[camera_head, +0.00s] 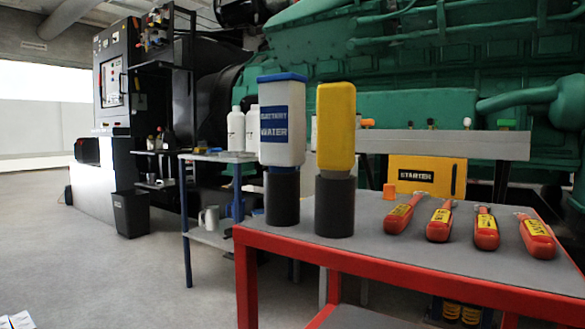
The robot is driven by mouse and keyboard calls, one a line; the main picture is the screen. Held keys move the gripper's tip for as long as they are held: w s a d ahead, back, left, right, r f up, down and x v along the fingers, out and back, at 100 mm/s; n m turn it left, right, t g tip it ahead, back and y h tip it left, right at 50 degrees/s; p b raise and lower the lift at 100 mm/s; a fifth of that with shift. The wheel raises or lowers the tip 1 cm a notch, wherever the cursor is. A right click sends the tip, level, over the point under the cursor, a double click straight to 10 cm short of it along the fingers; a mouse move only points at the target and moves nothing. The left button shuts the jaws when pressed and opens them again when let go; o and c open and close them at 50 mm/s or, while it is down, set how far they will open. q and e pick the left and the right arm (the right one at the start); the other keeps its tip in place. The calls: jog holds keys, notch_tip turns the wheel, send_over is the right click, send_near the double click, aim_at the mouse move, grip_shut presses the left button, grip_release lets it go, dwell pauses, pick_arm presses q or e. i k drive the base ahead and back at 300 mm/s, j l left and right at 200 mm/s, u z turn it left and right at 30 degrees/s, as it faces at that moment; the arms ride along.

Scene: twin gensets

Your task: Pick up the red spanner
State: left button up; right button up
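Several red-handled tools that look like spanners lie in a row on the grey top of a red-framed table (380,246), at its right. Each handle carries a yellow label, too small to read, and a metallic end points away from me. From left to right they are the first spanner (398,220), the second spanner (438,228), the third spanner (486,234) and the rightmost spanner (538,241). They lie apart from one another. Neither of my grippers is in view.
A white battery water bottle (282,125) and a yellow bottle (336,125) stand on black cylinders at the table's left. A yellow starter box (427,176) sits behind the spanners. A green engine (400,80) fills the back. Grey floor (130,270) is open at left.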

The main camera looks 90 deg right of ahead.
aim_at(438, 229)
jog(key=j+z, duration=0.1)
jog(key=z, duration=1.15)
